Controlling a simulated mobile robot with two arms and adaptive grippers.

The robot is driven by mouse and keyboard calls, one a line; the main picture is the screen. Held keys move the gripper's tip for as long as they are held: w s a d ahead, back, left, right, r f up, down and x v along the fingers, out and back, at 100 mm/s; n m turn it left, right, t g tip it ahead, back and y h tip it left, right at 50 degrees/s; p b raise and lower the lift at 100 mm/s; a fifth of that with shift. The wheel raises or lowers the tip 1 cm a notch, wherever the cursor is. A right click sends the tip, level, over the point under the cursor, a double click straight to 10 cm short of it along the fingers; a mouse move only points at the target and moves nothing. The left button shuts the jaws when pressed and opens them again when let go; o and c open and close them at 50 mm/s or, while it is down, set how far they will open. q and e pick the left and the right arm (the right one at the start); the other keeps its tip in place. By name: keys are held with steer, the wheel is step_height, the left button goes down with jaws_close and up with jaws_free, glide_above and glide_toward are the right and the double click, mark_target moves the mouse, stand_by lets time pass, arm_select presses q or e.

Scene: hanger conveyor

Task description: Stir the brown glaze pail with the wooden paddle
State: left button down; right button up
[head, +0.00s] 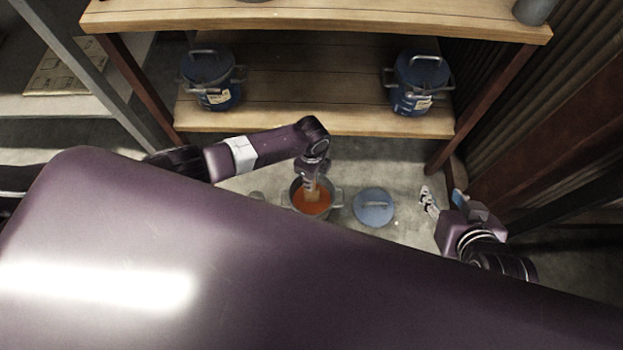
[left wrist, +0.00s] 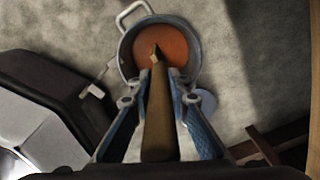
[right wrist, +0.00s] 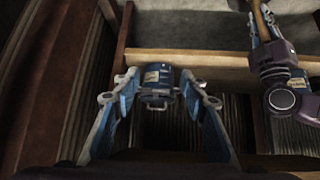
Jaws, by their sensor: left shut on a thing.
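An open grey pail (head: 334,200) of orange-brown glaze (head: 312,203) stands on the floor in the head view. The pail (left wrist: 126,50) also shows in the left wrist view, with a handle at its side. My left gripper (head: 316,176) is above the pail, shut on the wooden paddle (left wrist: 158,115). The paddle points down over the glaze, and its far end appears to be in it; the depth cannot be told. My right gripper (head: 428,200) is open and empty, low and to the right of the pail.
A blue lid (head: 374,207) lies on the floor right of the pail. Two lidded blue pails, left (head: 207,78) and right (head: 419,82), stand on the lower board of a wooden shelf (head: 320,122). A shelf post and dark wall close off the right side.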

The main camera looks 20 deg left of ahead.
arm_select(q)
steer(key=shift+r+p, duration=0.55)
steer(key=shift+r, duration=0.3)
arm_select(e)
steer(key=s+d+f+g+h+p, duration=0.1)
steer(key=s+d+g+p, duration=0.15)
steer(key=s, duration=0.25)
steer(key=s+d+f+g+p, duration=0.1)
steer(key=s+g, duration=0.2)
steer(key=s, duration=0.3)
arm_select(q)
step_height(320, 180, up, 7)
steer(key=p, duration=0.4)
steer(key=shift+r+p, duration=0.5)
steer(key=shift+r, duration=0.1)
arm_select(e)
step_height(320, 180, down, 20)
steer(key=s, duration=0.1)
steer(key=shift+s+a+g, duration=0.15)
steer(key=shift+g, duration=0.3)
arm_select(q)
steer(key=shift+r, duration=0.15)
